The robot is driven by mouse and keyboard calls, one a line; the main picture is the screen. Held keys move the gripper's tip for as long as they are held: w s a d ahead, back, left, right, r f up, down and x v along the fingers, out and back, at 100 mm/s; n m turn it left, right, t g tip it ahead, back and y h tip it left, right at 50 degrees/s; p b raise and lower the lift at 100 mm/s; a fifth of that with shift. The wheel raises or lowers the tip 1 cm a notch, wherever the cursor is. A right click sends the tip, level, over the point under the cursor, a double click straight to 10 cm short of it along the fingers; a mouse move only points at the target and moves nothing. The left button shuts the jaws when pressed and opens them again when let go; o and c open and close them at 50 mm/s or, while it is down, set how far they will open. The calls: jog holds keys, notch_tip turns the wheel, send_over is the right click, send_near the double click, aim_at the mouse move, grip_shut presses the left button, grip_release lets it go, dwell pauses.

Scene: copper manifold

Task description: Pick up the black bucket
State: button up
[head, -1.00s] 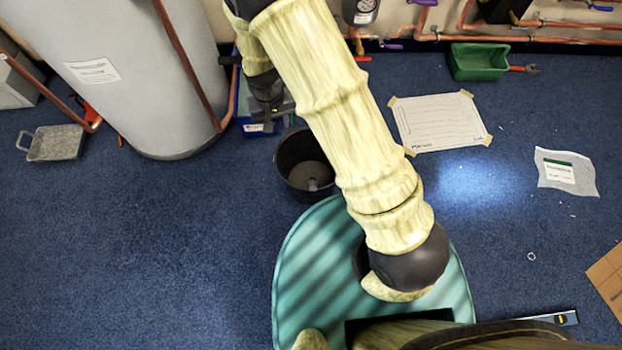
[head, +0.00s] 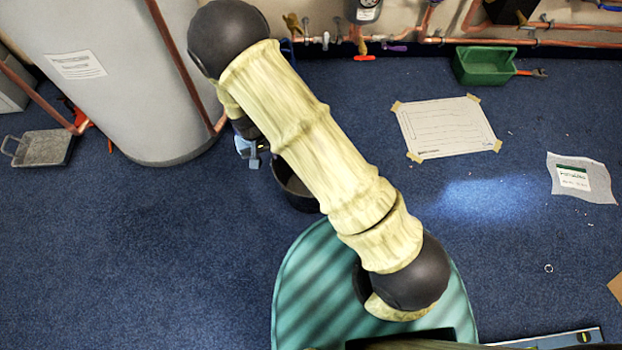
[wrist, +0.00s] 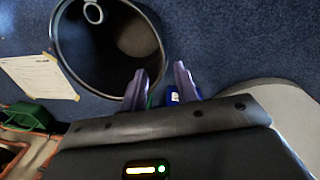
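The black bucket (head: 291,187) stands on the blue carpet beside the grey tank, partly hidden behind my arm in the head view. In the wrist view the bucket (wrist: 136,38) is at the upper left, open side facing the camera, with a small pale round thing inside. My gripper (wrist: 159,68) is open, its two purple fingers apart with nothing held between them. The left finger overlaps the bucket's near rim in the picture; the right finger is outside the bucket. Contact cannot be told. In the head view my gripper is mostly hidden by my arm.
The grey tank (head: 125,95) stands close left of the bucket. A paper sheet (head: 447,127) is taped to the floor on the right, near a green bin (head: 484,66). A grey tray (head: 44,149) lies far left. Copper pipes (head: 480,40) run along the wall. Open carpet lies at lower left.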

notch_tip(320, 180, down, 10)
jog(key=d+b, duration=0.1)
jog(key=b, duration=0.4)
jog(key=shift+w, duration=0.15)
jog(key=shift+f, duration=0.1)
jog(key=f+b, duration=0.3)
jog(key=d+f+b, duration=0.1)
jog(key=f, duration=0.1)
jog(key=shift+w, duration=0.4)
grip_shut()
jog(key=shift+r, duration=0.1)
dwell(1.1)
